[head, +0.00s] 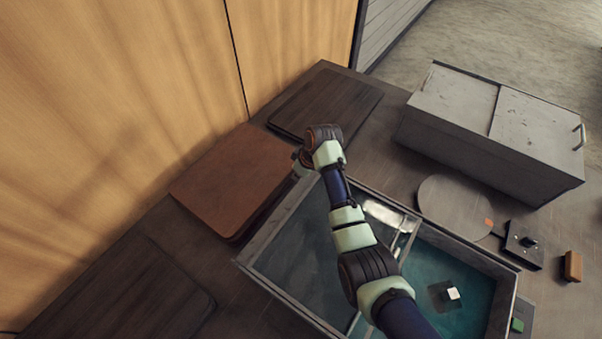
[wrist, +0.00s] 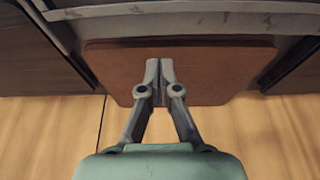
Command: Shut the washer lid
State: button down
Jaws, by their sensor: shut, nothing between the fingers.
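The washer looks like the open grey-rimmed tub (head: 270,228) with a teal inside at lower centre of the head view. A flat reddish-brown panel (head: 228,182) sits at its wall-side edge and seems to be its lid, swung open away from the tub. In the wrist view the panel (wrist: 215,68) lies behind my fingers, beside the grey rim (wrist: 190,10). My gripper (wrist: 158,66) is shut and empty, its tips over the panel; contact cannot be told. In the head view my wrist mostly hides the fingers.
A wooden wall (head: 110,110) runs close behind the panel. Dark boards (head: 325,103) flank it. A grey lidded box (head: 490,130), a round disc (head: 452,207) and small blocks stand right. A small white-topped part (head: 453,293) is inside the tub. My arm crosses over the tub.

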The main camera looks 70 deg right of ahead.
aim_at(295, 187)
jog(key=b+x, duration=0.1)
jog(key=x, duration=0.3)
jog(key=shift+f, duration=0.5)
jog(key=shift+s+a+p, duration=0.2)
jog(key=shift+s, duration=0.65)
jog(key=shift+s+a+p, duration=0.2)
jog(key=shift+s+a, duration=0.05)
jog(key=shift+s, duration=0.6)
jog(key=shift+r, duration=0.1)
